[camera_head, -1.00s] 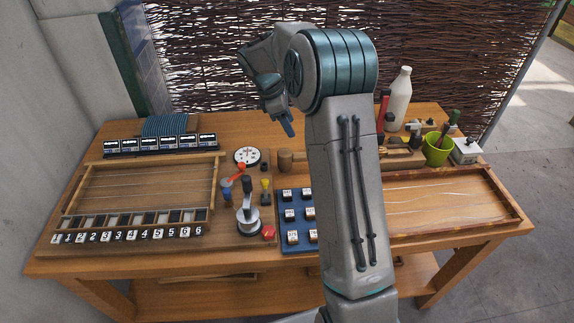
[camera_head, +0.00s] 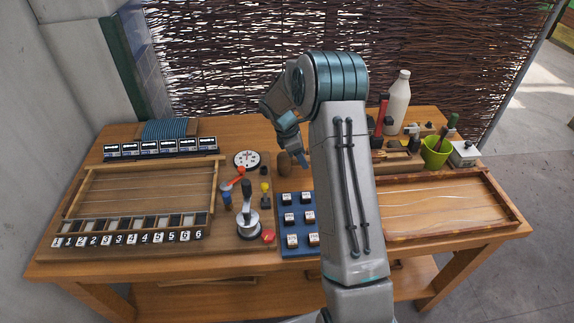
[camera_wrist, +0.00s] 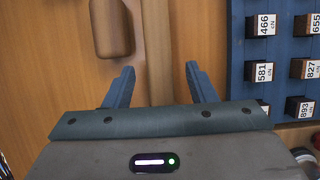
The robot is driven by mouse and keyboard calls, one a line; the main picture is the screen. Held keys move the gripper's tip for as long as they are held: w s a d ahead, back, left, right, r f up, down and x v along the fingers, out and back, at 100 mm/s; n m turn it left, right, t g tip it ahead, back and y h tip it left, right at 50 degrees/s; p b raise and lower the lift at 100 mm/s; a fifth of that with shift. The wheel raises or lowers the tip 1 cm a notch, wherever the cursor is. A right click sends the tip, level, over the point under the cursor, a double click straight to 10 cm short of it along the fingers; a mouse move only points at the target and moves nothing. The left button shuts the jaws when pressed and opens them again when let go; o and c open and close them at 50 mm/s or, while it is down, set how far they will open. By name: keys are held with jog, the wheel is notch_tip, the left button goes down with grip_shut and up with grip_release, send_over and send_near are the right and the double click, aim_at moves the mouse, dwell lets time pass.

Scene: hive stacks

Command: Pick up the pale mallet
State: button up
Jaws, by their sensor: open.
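My gripper (camera_head: 302,158) is low over the back middle of the bench, partly hidden by my arm in the head view. In the wrist view my gripper (camera_wrist: 160,68) is open, its two blue fingers apart. A pale wooden bar (camera_wrist: 157,45), which looks like a mallet handle, runs lengthwise between the fingers; I cannot tell whether it is touched. A browner, rounded wooden mallet head (camera_wrist: 112,28) lies just left of the bar; it also shows in the head view (camera_head: 284,164). I cannot tell whether the bar and this head belong together.
A blue board (camera_head: 289,228) with labelled small blocks lies close by. A wooden frame (camera_head: 140,190) lies at left. A white bottle (camera_head: 398,100) and green cup (camera_head: 436,152) stand right.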

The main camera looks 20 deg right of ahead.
jog(key=shift+x, duration=1)
jog(key=shift+c, duration=0.3)
jog(key=c, duration=1)
grip_shut()
jog(key=shift+r, duration=0.1)
